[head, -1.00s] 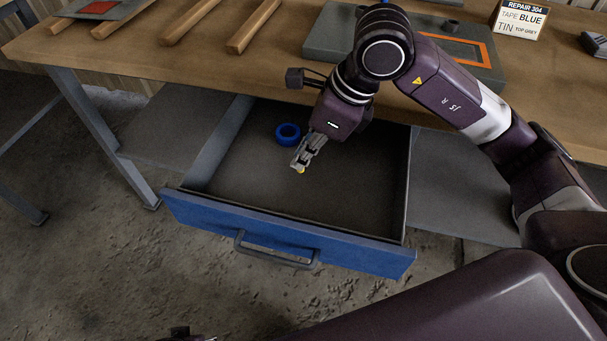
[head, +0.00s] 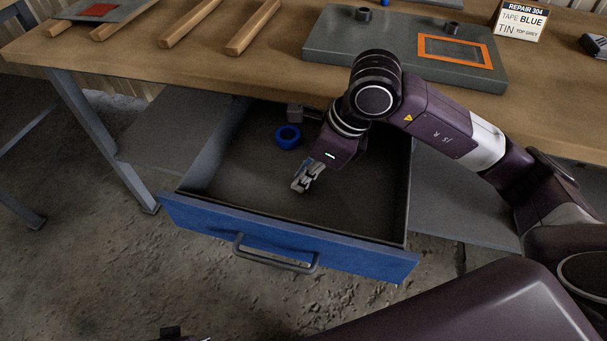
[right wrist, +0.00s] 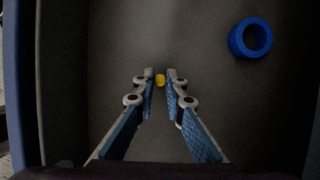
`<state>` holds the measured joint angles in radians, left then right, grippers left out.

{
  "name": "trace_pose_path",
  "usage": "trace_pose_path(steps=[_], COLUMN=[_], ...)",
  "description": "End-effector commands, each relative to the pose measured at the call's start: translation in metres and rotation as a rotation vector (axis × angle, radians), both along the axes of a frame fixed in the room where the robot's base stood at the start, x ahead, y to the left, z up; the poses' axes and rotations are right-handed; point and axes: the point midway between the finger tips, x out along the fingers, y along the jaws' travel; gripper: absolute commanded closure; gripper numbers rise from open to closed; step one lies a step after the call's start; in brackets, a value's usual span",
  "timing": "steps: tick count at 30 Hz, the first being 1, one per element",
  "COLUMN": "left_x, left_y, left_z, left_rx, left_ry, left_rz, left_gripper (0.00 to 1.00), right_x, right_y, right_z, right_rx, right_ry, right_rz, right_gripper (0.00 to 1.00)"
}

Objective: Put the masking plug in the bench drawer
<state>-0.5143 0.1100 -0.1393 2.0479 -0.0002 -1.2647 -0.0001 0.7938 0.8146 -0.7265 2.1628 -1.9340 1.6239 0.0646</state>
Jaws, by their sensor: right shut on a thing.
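The masking plug, a small yellow piece (right wrist: 160,80), shows between the fingertips of my right gripper in the right wrist view. My right gripper (head: 299,190) is shut on it, pointing down inside the open bench drawer (head: 340,254). The drawer has a blue front with a grey handle and a dark floor. In the head view the plug is hidden by the fingers. I cannot tell whether the plug touches the drawer floor.
A blue tape roll (head: 288,137) lies in the drawer behind my right gripper; it also shows in the right wrist view (right wrist: 250,38). The bench top (head: 280,68) overhangs the drawer's back. A grey enclosure panel (head: 335,45) lies on it. The drawer's front and right floor are clear.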

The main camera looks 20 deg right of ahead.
Motion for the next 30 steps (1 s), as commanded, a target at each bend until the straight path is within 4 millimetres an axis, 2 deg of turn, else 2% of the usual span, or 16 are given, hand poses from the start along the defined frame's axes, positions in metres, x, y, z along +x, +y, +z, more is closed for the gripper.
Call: trace_pose_path(steps=[4, 5, 9, 21, 23, 30], left_x=[0.000, 0.000, 0.002, 0.002, -0.002, -0.006], left_y=[0.000, 0.000, -0.001, 0.000, 0.002, 0.001], left_z=[0.002, 0.004, 0.007, 0.006, -0.007, -0.033], left_rx=[0.000, -0.001, -0.002, -0.001, 0.003, 0.004], left_ry=[-0.001, -0.003, -0.008, -0.008, 0.009, 0.022], left_rz=[0.000, 0.000, 0.001, 0.001, 0.001, -0.003], left_gripper=[0.60, 0.60, 0.60, 0.60, 0.60, 0.60], right_x=[0.000, 0.000, 0.000, 0.000, 0.000, -0.010], right_y=[0.000, 0.000, 0.000, 0.000, 0.000, -0.018], right_z=[-0.002, -0.001, -0.001, 0.001, 0.004, 0.056], right_rx=[0.000, 0.000, 0.000, 0.000, 0.000, -0.002], right_ry=[0.000, 0.000, 0.000, 0.000, 0.000, -0.006], right_rz=[0.000, 0.000, 0.000, 0.000, 0.000, -0.001], right_gripper=[1.00, 0.87, 0.72, 0.72, 0.72, 0.72])
